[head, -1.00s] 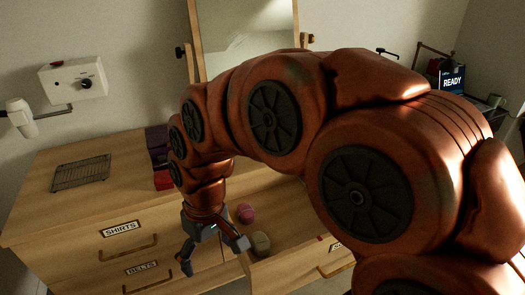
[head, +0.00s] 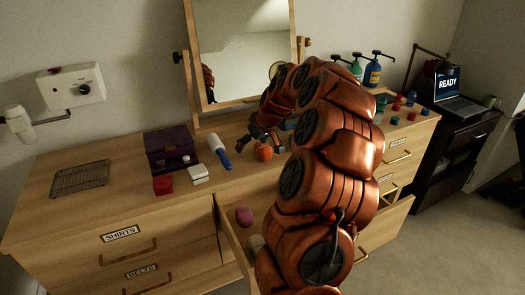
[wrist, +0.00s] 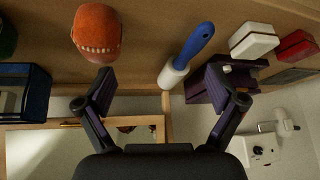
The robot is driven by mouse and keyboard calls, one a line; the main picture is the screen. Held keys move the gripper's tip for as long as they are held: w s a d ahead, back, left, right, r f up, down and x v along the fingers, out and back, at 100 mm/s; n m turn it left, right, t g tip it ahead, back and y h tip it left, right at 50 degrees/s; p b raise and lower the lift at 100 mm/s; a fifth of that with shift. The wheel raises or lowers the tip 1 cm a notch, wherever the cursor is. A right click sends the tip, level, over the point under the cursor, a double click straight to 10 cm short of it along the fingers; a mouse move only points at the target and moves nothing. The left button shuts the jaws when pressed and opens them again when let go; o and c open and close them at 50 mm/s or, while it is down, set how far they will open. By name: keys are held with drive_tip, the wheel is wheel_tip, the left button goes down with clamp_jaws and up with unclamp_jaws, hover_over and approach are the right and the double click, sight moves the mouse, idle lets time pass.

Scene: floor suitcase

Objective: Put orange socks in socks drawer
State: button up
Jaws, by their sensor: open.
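The orange socks (head: 263,152) are a rolled ball on the dresser top, below the mirror. In the wrist view, the orange socks (wrist: 97,28) lie at the upper left with a row of pale marks. My gripper (head: 259,134) is open and empty just behind and above them. In the wrist view, my gripper (wrist: 160,80) has its fingers spread, with the ball beyond the left finger. The open drawer (head: 228,232) holds a pink roll (head: 243,216) and a beige roll (head: 256,243). My arm hides much of this drawer; its label does not show.
A lint roller (head: 219,151), a purple box (head: 168,150), a red box (head: 162,185) and a white box (head: 198,174) stand left of the socks. The mirror (head: 240,55) rises behind. Bottles (head: 372,72) and small coloured items stand right.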

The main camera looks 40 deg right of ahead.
drive_tip(key=h, duration=0.1)
approach(265, 147)
drive_tip(key=shift+m, duration=0.3)
drive_tip(key=x, duration=0.5)
drive_tip(key=shift+a, duration=0.1)
drive_tip(key=shift+w+d+f, duration=0.1)
drive_tip(key=shift+d, duration=0.1)
drive_tip(key=shift+p+x, duration=1.5)
drive_tip(key=shift+x, duration=2.25)
drive_tip(key=c, duration=1.3)
